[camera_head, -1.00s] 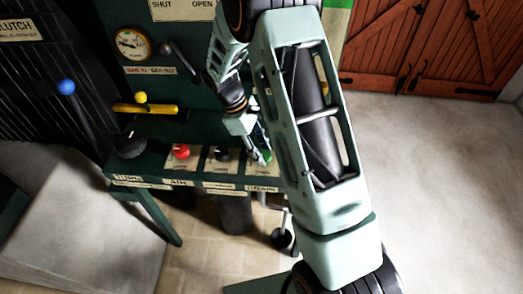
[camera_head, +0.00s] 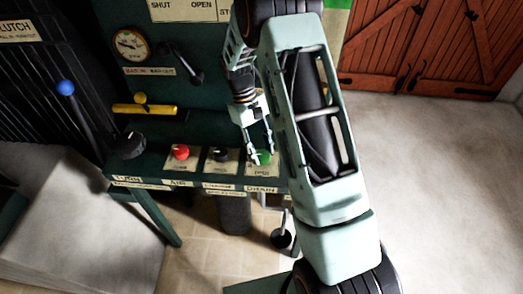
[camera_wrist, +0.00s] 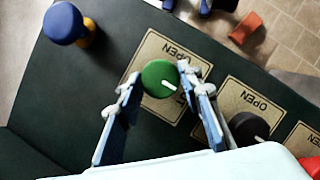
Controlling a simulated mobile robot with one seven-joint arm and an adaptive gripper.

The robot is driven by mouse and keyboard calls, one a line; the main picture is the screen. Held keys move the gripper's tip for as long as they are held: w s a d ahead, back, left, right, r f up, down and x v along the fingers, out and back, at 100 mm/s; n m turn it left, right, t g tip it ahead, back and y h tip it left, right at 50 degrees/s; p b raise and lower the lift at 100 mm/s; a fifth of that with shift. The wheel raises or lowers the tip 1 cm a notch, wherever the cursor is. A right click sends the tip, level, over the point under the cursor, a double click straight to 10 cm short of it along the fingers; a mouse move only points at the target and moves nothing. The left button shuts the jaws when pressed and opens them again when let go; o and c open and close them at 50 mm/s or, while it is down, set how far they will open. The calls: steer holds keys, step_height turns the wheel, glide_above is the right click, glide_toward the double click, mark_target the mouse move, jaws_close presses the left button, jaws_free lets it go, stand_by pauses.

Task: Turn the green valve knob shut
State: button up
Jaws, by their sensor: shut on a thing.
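The green valve knob (camera_head: 264,157) sits at the right end of the green bench ledge, above a label reading DRAIN. In the wrist view the round green knob (camera_wrist: 158,74) stands on a cream plate (camera_wrist: 145,55) marked OPEN, which appears upside down. A white pointer line on the knob points to the lower right there. My gripper (camera_head: 259,157) reaches down from above with a finger on each side of the knob. In the wrist view my gripper (camera_wrist: 160,80) is shut on the knob. Part of the plate is hidden behind the right finger.
A black knob (camera_head: 222,154) and a red knob (camera_head: 181,152) stand left of the green one on the same ledge. A larger dark knob (camera_head: 131,145), a yellow handle (camera_head: 130,109) and a blue-topped lever (camera_head: 66,88) are farther left. Open floor (camera_head: 430,190) lies right.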

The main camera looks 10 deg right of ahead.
stand_by(0.3)
steer(key=o, duration=1.2)
steer(key=shift+c, duration=0.2)
steer(key=v, duration=0.7)
steer(key=shift+r, duration=0.25)
steer(key=shift+w, duration=0.1)
